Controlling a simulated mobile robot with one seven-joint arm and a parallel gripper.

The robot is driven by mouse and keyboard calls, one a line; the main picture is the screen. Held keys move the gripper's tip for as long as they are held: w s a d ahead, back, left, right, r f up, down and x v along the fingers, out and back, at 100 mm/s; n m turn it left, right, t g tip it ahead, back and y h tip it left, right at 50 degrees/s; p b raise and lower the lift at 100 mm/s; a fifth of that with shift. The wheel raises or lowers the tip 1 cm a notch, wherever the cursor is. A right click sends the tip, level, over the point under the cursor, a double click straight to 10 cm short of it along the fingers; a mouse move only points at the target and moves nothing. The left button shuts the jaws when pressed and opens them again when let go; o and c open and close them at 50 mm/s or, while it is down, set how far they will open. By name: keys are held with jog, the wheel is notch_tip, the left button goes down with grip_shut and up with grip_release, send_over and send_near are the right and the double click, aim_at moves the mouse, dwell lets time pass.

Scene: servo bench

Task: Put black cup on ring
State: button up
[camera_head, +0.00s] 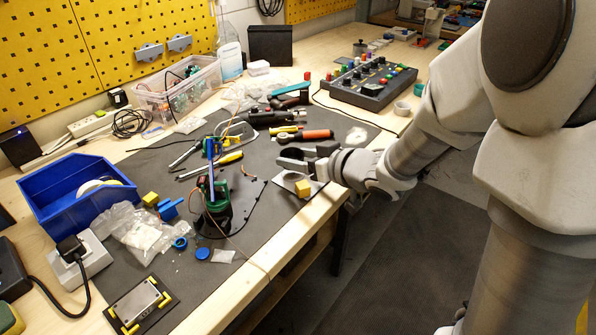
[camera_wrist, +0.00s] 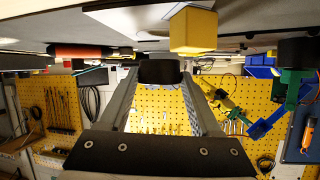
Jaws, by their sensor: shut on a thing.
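In the wrist view a small black piece, which looks like the black cup (camera_wrist: 160,69), sits between my fingertips. My gripper (camera_head: 297,160) is shut on it, low over the near edge of the dark mat, just behind the yellow cube. In the head view the dark fingers make the cup hard to pick out. A small blue ring (camera_head: 180,243) lies on the mat at the lower left. A grey ring-shaped piece (camera_head: 402,108) stands on the bench at the right. I cannot tell which ring the task names.
The yellow cube (camera_head: 303,188) is close by my gripper; it also shows in the wrist view (camera_wrist: 193,31). A dark round-based device (camera_head: 217,212) with thin wires stands to the left. Screwdrivers and pliers (camera_head: 300,134) lie behind. A blue bin (camera_head: 50,203) stands far left.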

jog(key=shift+f+b, duration=0.35)
jog(key=shift+f, duration=1)
jog(key=shift+f, duration=0.15)
jog(key=o, duration=1.3)
